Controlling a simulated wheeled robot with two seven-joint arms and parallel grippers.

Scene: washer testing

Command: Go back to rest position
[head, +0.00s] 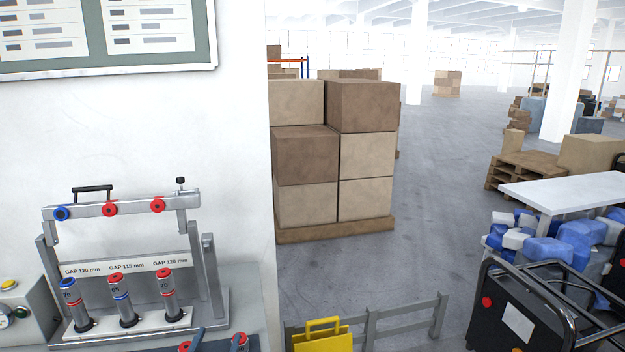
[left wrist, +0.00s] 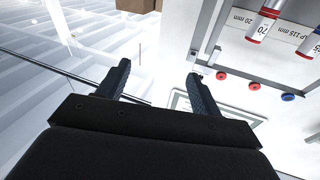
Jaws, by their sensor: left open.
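My left gripper (left wrist: 158,70) shows in the left wrist view, its two black fingers apart with nothing between them. I cannot make it out in the head view. The test rig (head: 120,262) stands at the lower left in the head view, against the white wall. Its top bar carries one blue and two red knobs, and three capped cylinders (head: 122,300) stand below the gap labels. Part of the rig also shows, turned over, at the upper right of the left wrist view (left wrist: 222,28), beyond the fingers. My right gripper is in neither view.
A grey control box (head: 22,312) sits left of the rig. Stacked cartons (head: 305,155) on a pallet stand past the wall's edge. A low grey rail (head: 400,322) and yellow case (head: 322,338) are at the bottom. Black equipment (head: 515,315) stands lower right. Open floor (head: 440,170) lies between.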

